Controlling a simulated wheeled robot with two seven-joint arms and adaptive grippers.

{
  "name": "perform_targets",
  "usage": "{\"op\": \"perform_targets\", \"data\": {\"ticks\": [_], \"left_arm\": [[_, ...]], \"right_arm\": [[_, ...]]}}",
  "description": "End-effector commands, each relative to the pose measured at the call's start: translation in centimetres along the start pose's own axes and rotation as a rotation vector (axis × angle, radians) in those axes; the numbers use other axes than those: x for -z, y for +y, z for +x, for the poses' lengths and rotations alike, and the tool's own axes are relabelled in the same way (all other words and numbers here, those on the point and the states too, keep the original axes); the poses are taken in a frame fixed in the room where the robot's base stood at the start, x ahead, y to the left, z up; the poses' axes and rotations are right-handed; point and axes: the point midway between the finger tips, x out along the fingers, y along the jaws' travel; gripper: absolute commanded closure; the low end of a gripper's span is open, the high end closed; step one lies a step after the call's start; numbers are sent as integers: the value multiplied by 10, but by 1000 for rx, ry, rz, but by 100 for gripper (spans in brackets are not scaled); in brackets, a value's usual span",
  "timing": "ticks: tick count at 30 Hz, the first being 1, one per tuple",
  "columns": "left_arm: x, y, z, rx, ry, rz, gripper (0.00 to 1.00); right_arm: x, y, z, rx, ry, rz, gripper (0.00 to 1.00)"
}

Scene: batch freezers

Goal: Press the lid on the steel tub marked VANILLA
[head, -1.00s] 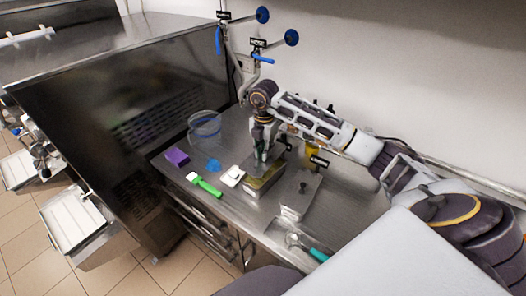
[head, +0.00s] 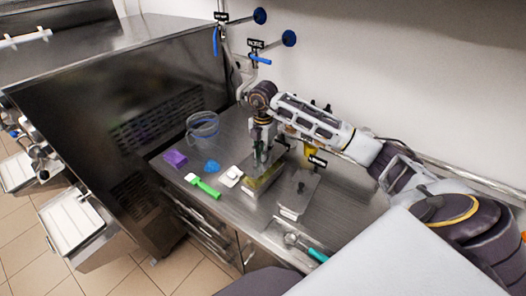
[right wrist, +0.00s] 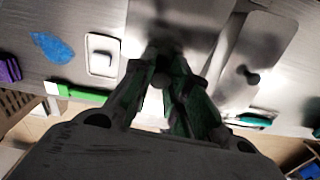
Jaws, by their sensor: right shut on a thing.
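My right gripper (head: 261,155) points down over a steel tub (head: 257,186) with a yellowish top, near the middle of the counter. In the right wrist view, the fingers (right wrist: 163,52) meet around a small dark knob that seems to belong to a flat steel lid (right wrist: 152,18). The fingers hide most of the grip, and I cannot tell whether the lid is seated all round. A second steel tub (head: 292,207) with a knobbed lid stands just to the right. My left gripper is out of view.
A teal-handled scoop (head: 317,255) lies near the front edge. Wall taps rise behind.

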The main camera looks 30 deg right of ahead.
Motion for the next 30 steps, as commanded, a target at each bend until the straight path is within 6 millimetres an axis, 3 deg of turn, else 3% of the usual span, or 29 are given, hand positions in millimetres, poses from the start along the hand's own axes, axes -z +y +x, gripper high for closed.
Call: {"op": "perform_targets", "data": {"ticks": [30], "left_arm": [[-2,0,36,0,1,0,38]], "right_arm": [[0,0,57,1,0,0,100]]}}
